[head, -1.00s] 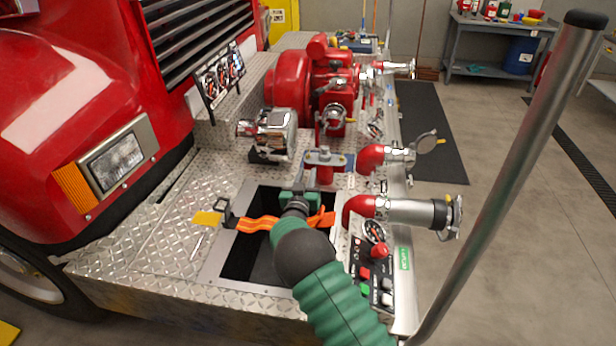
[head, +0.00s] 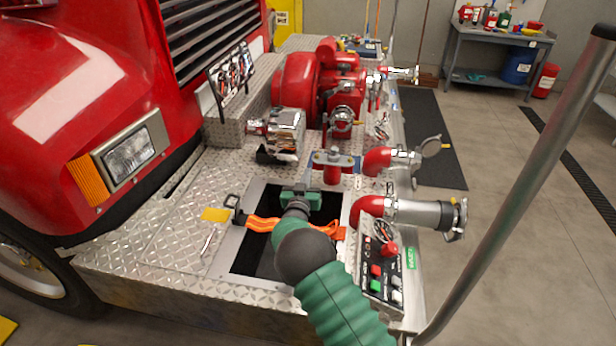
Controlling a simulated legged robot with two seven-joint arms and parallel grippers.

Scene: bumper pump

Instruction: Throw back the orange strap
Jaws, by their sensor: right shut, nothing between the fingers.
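The orange strap (head: 262,223) lies across a square opening (head: 245,258) in the tread-plate deck. Its left end is at a dark buckle (head: 236,208) beside a yellow tag (head: 215,214). Its right part (head: 331,232) shows at the opening's right edge. My right gripper (head: 302,194) is over the far part of the opening, beyond the strap, shut and empty. My green-sleeved right arm crosses above the strap and hides its middle. I cannot tell whether the gripper or arm touches the strap. My left gripper is not in view.
A red valve (head: 332,162) stands just beyond the opening. Red-and-silver pipe outlets (head: 410,212) and a control panel (head: 378,272) are at its right. The truck's red front (head: 75,95) is at left. A tall grey pole (head: 520,190) rises at right.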

